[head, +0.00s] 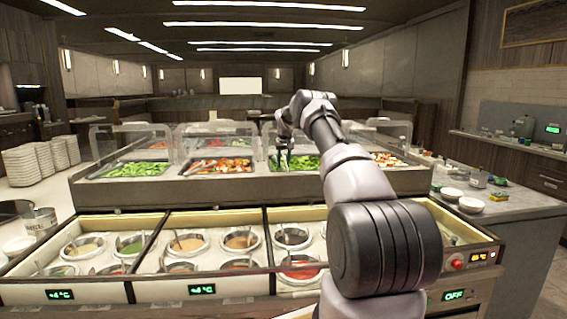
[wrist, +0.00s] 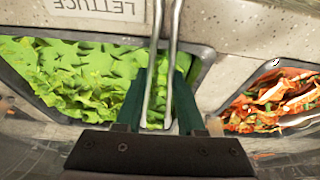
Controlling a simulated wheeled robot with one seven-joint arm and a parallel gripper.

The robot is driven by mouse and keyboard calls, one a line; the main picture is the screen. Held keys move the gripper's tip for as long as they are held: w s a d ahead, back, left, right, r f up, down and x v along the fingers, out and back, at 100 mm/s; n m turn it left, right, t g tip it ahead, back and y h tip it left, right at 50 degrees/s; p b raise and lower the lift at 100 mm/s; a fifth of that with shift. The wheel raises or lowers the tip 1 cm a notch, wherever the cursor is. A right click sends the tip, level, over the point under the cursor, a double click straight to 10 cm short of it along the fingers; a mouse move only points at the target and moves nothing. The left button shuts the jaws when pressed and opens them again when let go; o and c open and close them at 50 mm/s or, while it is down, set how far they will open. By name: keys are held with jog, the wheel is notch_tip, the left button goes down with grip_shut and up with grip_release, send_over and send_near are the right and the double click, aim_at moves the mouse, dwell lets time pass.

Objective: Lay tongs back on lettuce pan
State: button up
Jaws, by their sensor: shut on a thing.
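The lettuce pan (wrist: 204,62) lies under my gripper in the wrist view, filled with green leaves (wrist: 75,80) beside a LETTUCE label (wrist: 98,8). The green-filled pan also shows below my gripper in the head view (head: 308,163). My gripper (wrist: 157,95) is shut on the metal tongs (wrist: 173,60), whose two thin bars run between its dark fingers. The tongs are over the right part of the pan; I cannot tell whether they touch the leaves. In the head view my gripper (head: 284,153) is small and partly hidden by my arm.
A pan of orange-red food (wrist: 280,100) is to the right of the lettuce. Several sauce wells (head: 190,241) with ladles fill the front counter. White bowls (head: 471,205) stand on the right counter.

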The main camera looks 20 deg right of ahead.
jog(key=shift+f, duration=0.35)
jog(key=o, duration=0.6)
jog(key=shift+r, duration=0.15)
